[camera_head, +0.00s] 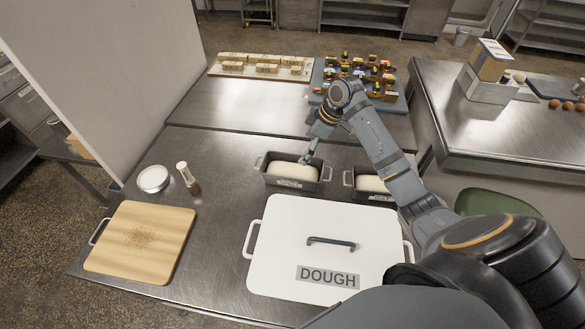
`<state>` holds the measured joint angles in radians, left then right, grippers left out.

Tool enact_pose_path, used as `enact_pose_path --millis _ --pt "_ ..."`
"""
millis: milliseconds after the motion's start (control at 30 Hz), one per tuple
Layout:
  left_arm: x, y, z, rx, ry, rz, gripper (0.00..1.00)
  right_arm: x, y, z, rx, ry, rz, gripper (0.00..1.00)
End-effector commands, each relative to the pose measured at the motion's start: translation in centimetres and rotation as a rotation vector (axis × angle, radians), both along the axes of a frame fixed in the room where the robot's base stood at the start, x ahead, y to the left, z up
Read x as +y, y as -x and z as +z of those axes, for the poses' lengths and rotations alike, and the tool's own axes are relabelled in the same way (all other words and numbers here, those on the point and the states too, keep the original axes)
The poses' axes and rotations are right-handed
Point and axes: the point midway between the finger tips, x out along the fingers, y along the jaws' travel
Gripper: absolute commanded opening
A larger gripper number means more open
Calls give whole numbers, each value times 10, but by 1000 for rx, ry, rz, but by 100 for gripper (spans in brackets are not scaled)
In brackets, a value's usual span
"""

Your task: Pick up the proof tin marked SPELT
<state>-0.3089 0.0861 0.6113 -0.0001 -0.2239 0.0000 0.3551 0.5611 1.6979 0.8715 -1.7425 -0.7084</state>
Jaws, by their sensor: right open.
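A dark proof tin (270,178) with pale dough in it stands on the steel table behind the white dough box. Its front label is too small to read surely. A second dark tin (350,184) with dough stands to its right, partly hidden by my right arm; its label is also unclear. My right gripper (307,158) is open and points down at the back right part of the left tin's rim. Whether it touches the rim I cannot tell. My left gripper is not in view.
A white lidded box marked DOUGH (280,235) stands in front of the tins. A wooden board (140,240), a white round dish (153,179) and a small jar (188,178) are at left. Behind lie a tray of pale blocks (262,66) and a crowded blue-grey mat (398,103).

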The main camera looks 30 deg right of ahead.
Motion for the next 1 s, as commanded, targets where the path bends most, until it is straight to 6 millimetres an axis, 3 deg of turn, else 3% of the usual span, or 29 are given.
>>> enact_pose_path --millis 100,200,500,733,1000 --pt "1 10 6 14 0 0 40 8 -4 -19 5 -6 0 100" --pt "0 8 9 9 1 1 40 12 -9 -34 4 -4 -1 100" --pt "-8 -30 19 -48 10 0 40 17 -14 -50 5 -5 -1 100" --pt "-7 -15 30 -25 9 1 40 27 -24 -85 3 -4 0 100" --pt "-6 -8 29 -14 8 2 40 28 -26 -92 2 0 -1 100"
